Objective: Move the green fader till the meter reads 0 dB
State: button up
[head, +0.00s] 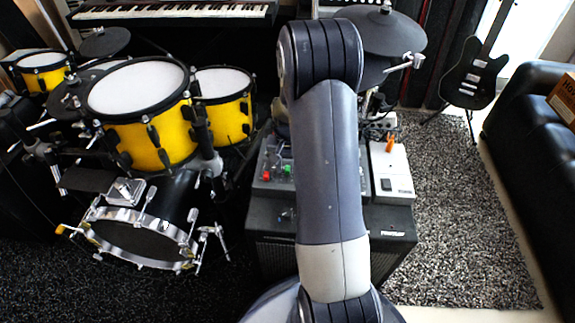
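A grey control panel (272,160) lies on top of a black amplifier cabinet, partly hidden behind my arm. A small green cap (287,169), which looks like the green fader, stands on the panel just left of my arm. A red cap (266,176) is to its left. A white box (391,168) to the right of my arm has a small dark patch on its face. I cannot tell whether this is the meter, and no reading is legible. My arm covers the middle of the panel. My gripper is hidden behind the arm, so its state does not show.
The black cabinet (268,236) stands on a speckled rug (450,235). A yellow drum kit (160,135) crowds the left. A keyboard (170,12) and a cymbal (380,32) are behind. A guitar (470,75) and black sofa (530,120) are at right. The rug between is clear.

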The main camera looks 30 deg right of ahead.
aim_at(287, 171)
grip_shut()
dwell(0.3)
jog(key=shift+s+a+p, duration=0.25)
jog(key=shift+s+p, duration=0.05)
jog(key=shift+o, duration=0.8)
grip_release()
notch_tip(287, 171, up, 11)
jog(key=p, duration=0.3)
jog(key=shift+f, duration=0.1)
dwell(1.0)
